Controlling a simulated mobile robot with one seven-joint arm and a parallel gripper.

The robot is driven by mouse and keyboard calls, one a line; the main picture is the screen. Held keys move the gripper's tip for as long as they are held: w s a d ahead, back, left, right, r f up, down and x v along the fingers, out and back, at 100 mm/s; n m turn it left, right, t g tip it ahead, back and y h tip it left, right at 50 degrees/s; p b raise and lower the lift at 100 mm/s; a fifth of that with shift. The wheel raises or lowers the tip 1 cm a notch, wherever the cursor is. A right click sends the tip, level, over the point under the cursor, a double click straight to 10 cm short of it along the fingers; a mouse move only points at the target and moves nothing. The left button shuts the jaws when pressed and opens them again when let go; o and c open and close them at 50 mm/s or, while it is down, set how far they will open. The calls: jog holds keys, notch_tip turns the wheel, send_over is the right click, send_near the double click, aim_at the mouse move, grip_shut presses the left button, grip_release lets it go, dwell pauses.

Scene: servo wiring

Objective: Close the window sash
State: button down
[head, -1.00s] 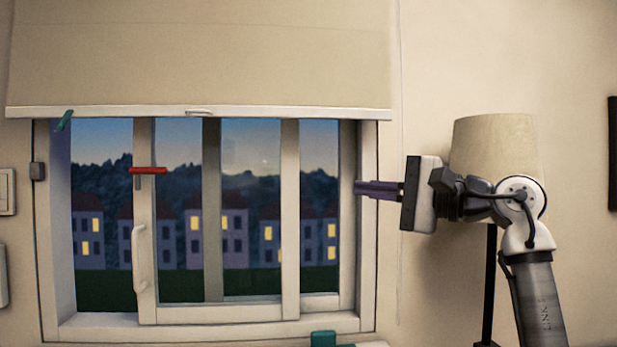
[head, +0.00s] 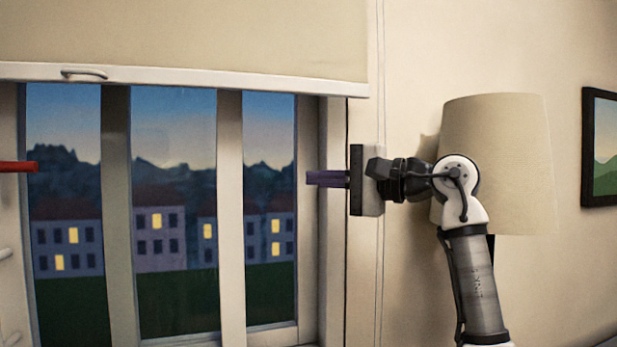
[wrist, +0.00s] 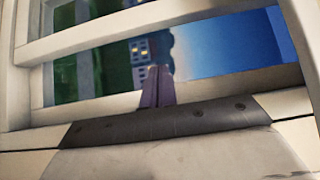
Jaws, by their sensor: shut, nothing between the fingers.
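The window sash shows its pale right stile (head: 231,220) in the head view. Its left stile (head: 10,230) is at the left picture edge, with part of the white handle (head: 5,254) and a red lever (head: 18,166); the rest is cut off. My gripper (head: 309,178) is shut and empty, its purple fingers pointing left across the right window frame. Their tips are right of the sash's right stile, with a strip of glass between. In the wrist view, the fingers (wrist: 157,88) point towards the window; contact with the frame cannot be told.
A beige blind (head: 200,35) with a pale bottom bar hangs above the fingers. A greyish fixed upright (head: 118,220) stands behind the sash glass. A lampshade (head: 500,160) is close behind my arm at right. A framed picture (head: 600,145) hangs at far right.

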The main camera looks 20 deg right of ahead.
aim_at(126, 180)
jog(key=p+x, duration=0.1)
jog(key=x, duration=0.6)
jog(key=shift+w+a+p, duration=0.25)
jog(key=shift+a+p, duration=0.05)
jog(key=shift+p, duration=0.05)
jog(key=shift+w+a, duration=0.1)
jog(key=shift+a, duration=1.15)
jog(key=shift+a+f+p, duration=0.1)
jog(key=shift+a+p, duration=0.2)
jog(key=shift+a, duration=0.5)
jog(key=shift+a, duration=0.5)
jog(key=a+b, duration=0.4)
jog(key=a, duration=1.5)
jog(key=shift+a, duration=0.15)
jog(key=shift+a, duration=0.1)
